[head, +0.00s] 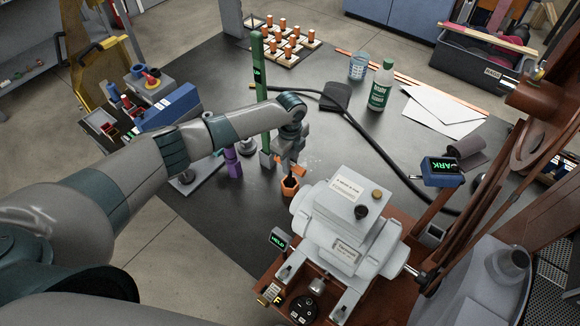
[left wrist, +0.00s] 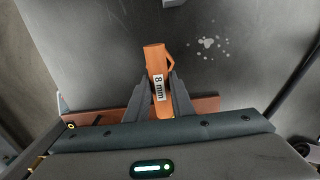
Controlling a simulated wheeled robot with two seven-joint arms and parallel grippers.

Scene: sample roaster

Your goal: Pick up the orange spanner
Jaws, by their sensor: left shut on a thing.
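The orange spanner (left wrist: 154,58) stands out between the two dark fingers of my left gripper (left wrist: 158,88) in the left wrist view. In the head view, my left gripper (head: 291,160) points down over the dark table, just behind the grey machine. The spanner's orange hexagonal end (head: 290,186) shows below the fingers, and part of it is hidden by them. I cannot tell whether the spanner touches the table. My right gripper is not in view.
The grey machine (head: 345,215) stands close in front of the gripper. A green post (head: 259,90) and a purple piece (head: 233,163) stand to the left. A black cable (head: 375,153) crosses the table.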

